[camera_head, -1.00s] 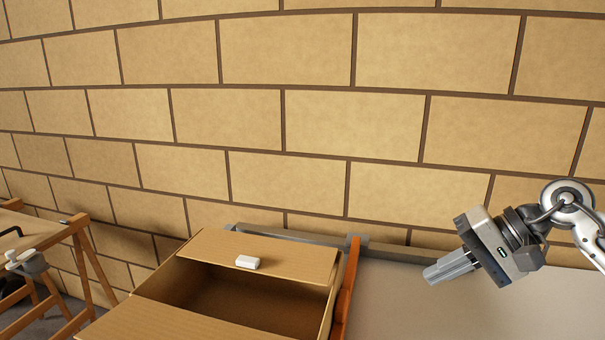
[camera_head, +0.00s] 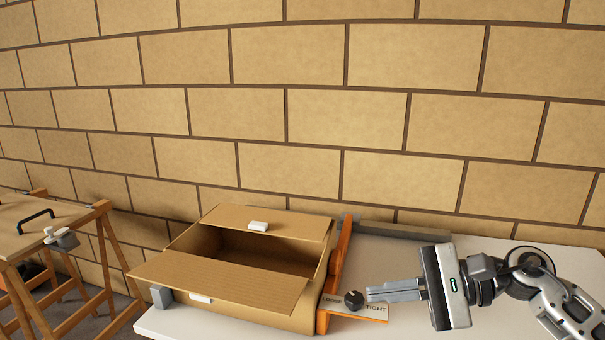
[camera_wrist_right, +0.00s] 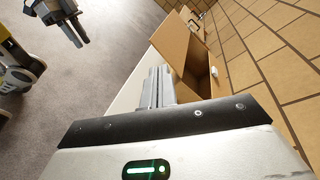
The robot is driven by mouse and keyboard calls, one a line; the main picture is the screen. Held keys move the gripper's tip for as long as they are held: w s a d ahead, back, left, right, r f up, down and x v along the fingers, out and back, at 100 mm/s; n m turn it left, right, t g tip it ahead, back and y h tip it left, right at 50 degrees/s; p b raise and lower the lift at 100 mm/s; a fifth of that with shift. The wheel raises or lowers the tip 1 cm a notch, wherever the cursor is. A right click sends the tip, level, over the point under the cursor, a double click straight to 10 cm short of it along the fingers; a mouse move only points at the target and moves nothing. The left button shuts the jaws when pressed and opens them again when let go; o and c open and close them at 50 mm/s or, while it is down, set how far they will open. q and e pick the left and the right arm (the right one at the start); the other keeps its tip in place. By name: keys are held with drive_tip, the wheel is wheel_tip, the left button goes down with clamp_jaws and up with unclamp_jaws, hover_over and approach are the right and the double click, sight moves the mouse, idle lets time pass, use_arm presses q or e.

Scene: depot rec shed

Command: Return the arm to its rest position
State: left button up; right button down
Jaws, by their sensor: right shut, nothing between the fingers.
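My right gripper (camera_head: 370,294) is at the lower right of the head view, its grey fingers together, empty and pointing left. They overlap the picture near a dark knob (camera_head: 353,299) on an orange clamp with a plate marked TIGHT; I cannot tell whether they touch it. In the right wrist view the shut fingers (camera_wrist_right: 160,72) point towards the box. Another dark gripper, seemingly my left (camera_wrist_right: 77,36), hangs over the floor at the top left of that view; its opening is unclear. It is not in the head view.
An open cardboard box (camera_head: 316,290) with wooden-looking flaps and white tabs stands on a white table (camera_head: 245,325). The orange clamp (camera_head: 340,262) stands at its right side. A wooden trestle bench (camera_head: 85,218) is at the left. A block wall (camera_head: 300,120) rises behind.

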drive_tip(key=s+f+n+t+h+p, duration=0.1)
drive_tip(key=s+f+n+t+h, duration=0.3)
drive_tip(key=s+f, duration=0.4)
drive_tip(key=s+d+f+n+t+h, duration=0.1)
drive_tip(key=s+f+n+t+h, duration=0.3)
drive_tip(key=f, duration=1.1)
drive_tip(key=s+n+h, duration=0.3)
drive_tip(key=s, duration=0.1)
drive_tip(key=shift+d+f+n+p, duration=0.3)
drive_tip(key=shift+f+p, duration=0.05)
drive_tip(key=shift+f, duration=0.05)
drive_tip(key=shift+s, duration=0.1)
